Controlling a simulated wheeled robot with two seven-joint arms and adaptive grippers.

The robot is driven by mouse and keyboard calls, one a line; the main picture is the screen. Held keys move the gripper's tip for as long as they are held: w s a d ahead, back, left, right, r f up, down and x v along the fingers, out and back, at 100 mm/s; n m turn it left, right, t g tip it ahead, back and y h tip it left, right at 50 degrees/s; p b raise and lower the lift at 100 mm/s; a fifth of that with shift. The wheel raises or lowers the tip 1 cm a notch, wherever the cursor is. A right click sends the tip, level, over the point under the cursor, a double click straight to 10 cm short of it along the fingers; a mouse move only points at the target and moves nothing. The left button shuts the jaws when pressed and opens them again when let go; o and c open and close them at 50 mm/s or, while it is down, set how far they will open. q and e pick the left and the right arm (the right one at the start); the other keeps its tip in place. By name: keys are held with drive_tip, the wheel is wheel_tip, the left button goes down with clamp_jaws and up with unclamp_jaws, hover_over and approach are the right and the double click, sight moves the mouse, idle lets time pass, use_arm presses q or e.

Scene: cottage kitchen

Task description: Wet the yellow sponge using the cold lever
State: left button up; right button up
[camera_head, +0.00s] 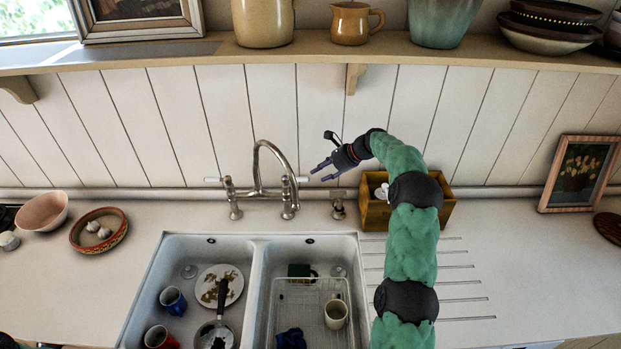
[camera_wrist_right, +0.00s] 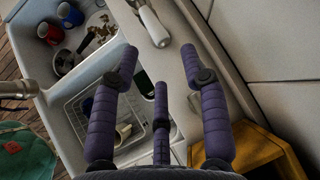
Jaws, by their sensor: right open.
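No yellow sponge is recognisable in either view. A dark green item (camera_head: 301,270), perhaps a mug or a sponge, sits at the back of the right basin. The bridge tap (camera_head: 262,185) stands behind the sink, with a white-tipped lever on its left (camera_head: 212,180) and another on its right (camera_head: 301,179); I cannot tell which is cold. My right gripper (camera_head: 318,172) is open and empty, just right of the right lever in the head view. Its spread purple fingers (camera_wrist_right: 161,62) show in the wrist view, apart from the pale lever (camera_wrist_right: 150,22). My left gripper is out of view.
The left basin holds mugs (camera_head: 173,300), a soiled plate (camera_head: 232,284) and a dark utensil. The right basin holds a wire rack (camera_head: 282,301) with a cream mug (camera_head: 336,314). A wooden box (camera_head: 377,215) stands behind my right arm. The right counter is mostly clear.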

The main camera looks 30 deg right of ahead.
drive_tip(key=x, duration=0.6)
clamp_jaws()
